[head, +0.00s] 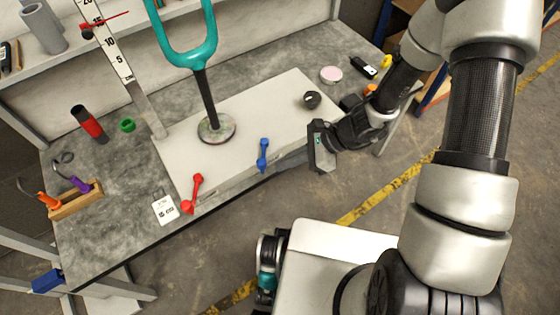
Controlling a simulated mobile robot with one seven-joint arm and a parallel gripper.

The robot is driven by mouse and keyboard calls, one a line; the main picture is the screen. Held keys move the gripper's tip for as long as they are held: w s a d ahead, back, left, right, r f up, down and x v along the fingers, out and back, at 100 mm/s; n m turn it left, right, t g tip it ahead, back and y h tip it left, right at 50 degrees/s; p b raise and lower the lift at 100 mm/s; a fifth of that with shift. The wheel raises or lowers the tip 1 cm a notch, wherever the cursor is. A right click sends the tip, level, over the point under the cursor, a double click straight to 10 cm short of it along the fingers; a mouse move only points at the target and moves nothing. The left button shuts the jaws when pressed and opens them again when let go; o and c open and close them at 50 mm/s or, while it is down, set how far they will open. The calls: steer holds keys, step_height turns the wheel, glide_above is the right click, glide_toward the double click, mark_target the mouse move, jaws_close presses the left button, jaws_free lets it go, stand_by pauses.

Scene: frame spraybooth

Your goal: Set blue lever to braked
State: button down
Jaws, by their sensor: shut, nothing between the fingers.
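The blue lever (263,154) is on the front edge of the light grey box (240,168) on the bench. Its handle stands nearly vertical in the head view, with a round knob at the top. I cannot read any marking for braked beside it. My gripper (322,150) is to the right of the blue lever, just off the front right part of the box. It is shut and empty, and apart from the lever.
A red lever (193,192) sits left on the same front edge. A teal fork on a black post (207,95) rises from the box. A dark ring (312,99) lies on the box near my gripper. A white card (164,208) lies at the bench front.

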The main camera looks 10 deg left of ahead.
steer(key=s+d+p+v, duration=0.1)
steer(key=p+v, duration=0.1)
steer(key=v, duration=0.9)
steer(key=shift+f, duration=0.3)
steer(key=shift+s+d, duration=0.1)
steer(key=shift+d, duration=0.1)
